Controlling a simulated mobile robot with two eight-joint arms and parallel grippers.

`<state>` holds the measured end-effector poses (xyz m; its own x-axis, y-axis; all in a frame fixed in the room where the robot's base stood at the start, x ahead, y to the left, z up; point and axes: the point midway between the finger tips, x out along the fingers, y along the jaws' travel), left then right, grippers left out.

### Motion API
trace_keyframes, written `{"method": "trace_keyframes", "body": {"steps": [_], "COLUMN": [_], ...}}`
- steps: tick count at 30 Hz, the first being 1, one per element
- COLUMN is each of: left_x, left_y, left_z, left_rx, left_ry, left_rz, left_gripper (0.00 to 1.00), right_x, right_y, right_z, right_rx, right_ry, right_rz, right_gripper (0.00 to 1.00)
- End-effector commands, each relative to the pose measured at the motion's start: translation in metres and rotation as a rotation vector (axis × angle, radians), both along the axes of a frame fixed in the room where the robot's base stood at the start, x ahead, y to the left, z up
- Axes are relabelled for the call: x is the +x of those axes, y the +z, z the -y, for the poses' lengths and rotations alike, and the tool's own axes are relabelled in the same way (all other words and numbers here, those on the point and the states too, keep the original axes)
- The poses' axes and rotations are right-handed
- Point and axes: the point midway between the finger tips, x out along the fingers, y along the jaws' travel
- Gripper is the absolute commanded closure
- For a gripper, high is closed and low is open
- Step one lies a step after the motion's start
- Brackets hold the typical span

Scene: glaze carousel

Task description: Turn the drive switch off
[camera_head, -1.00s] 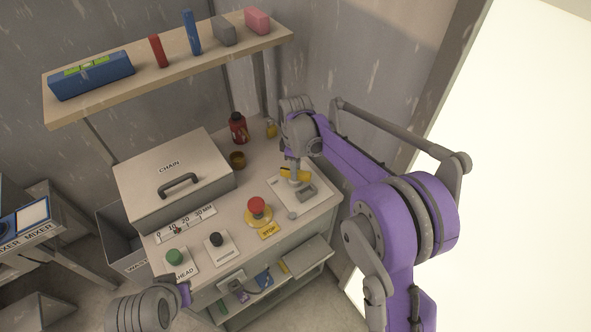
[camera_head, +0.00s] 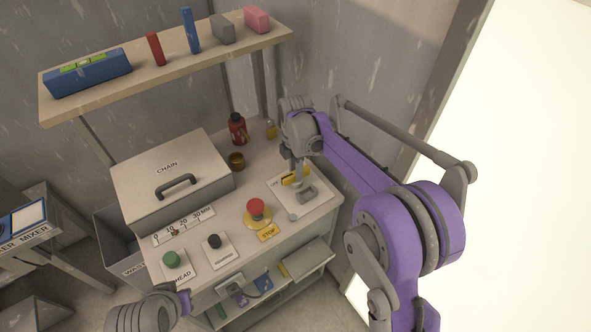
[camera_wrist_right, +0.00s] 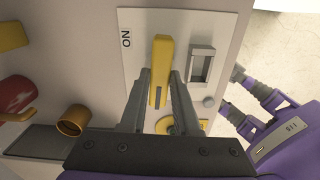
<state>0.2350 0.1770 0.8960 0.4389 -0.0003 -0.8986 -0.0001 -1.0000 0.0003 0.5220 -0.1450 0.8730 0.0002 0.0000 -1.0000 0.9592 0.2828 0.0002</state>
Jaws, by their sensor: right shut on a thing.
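The drive switch is a white plate (camera_head: 318,203) on the right end of the bench top, with a yellow handle (camera_head: 296,176). In the right wrist view the yellow handle (camera_wrist_right: 162,50) stands between the two grey fingers, and "ON" is printed on the plate (camera_wrist_right: 142,22) to its left. My right gripper (camera_wrist_right: 158,82) is shut on this handle; in the head view the right gripper (camera_head: 294,172) partly covers it. A grey bracket (camera_wrist_right: 202,66) sits beside the handle. Of my left arm only a wrist part shows at the bottom left; its fingers do not show.
A red stop button (camera_head: 256,206), a black knob (camera_head: 214,241) and a green button (camera_head: 171,258) line the front of the bench. The lidded chain box (camera_head: 140,185) stands at the left. A red bottle (camera_head: 237,130) and brown cup (camera_head: 236,161) stand behind. A shelf (camera_head: 180,82) runs above.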

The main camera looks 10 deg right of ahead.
Motion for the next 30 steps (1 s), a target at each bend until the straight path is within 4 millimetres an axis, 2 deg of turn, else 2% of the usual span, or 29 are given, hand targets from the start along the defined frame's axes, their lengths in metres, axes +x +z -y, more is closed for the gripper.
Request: {"method": "trace_keyframes", "body": {"steps": [8,21,22,27,30], "left_x": [-0.0003,-0.0003,-0.0003,-0.0003,-0.0003], "left_y": [-0.0014,-0.0015,-0.0015,-0.0014,-0.0014], "left_z": [0.0,0.0,0.0,0.0,0.0], "left_rx": [0.0,0.0,0.0,0.0,0.0], "left_ry": [0.0,0.0,0.0,0.0,0.0], "left_rz": [-0.001,-0.001,-0.001,-0.001,-0.001], "left_gripper": [1.0,1.0,1.0,1.0,1.0], "right_x": [-0.0002,-0.0001,-0.0001,-0.0001,0.0], "right_y": [-0.0004,-0.0003,-0.0003,-0.0002,-0.0002], "right_z": [0.0006,0.0006,0.0006,0.0003,0.0003], "right_rx": [-0.001,-0.001,-0.001,-0.001,-0.001], "right_ry": [0.069,0.078,0.078,0.077,0.077], "right_rz": [-0.001,-0.001,-0.001,-0.001,0.0], "right_gripper": [1.0,1.0,0.68,0.4,0.4]}}
